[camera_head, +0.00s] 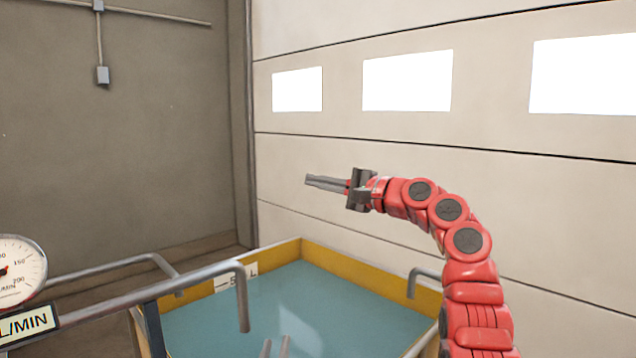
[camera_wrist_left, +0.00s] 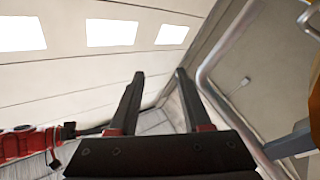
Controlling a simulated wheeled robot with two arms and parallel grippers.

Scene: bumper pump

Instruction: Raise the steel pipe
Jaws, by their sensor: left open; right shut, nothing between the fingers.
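A grey steel pipe (camera_head: 190,284) runs in from the lower left, bends down and ends over the tank. Other grey pipes show behind it, so I cannot be sure which one is meant. My left gripper (camera_head: 275,347) is low at the bottom edge, right of the pipe's down-turned end and apart from it. In the left wrist view its two dark fingers (camera_wrist_left: 156,78) are open with nothing between them. A curved grey pipe (camera_wrist_left: 205,80) passes beside the right-hand finger there. My right gripper (camera_head: 306,181) is shut and empty, raised above the tank.
A yellow-rimmed tank (camera_head: 340,262) with blue-green water (camera_head: 335,305) lies below. A second pipe (camera_head: 110,266) bends over its left side, and a short one (camera_head: 412,285) over its right. A round gauge (camera_head: 15,270) stands at left. A panelled wall with windows (camera_head: 407,80) is behind.

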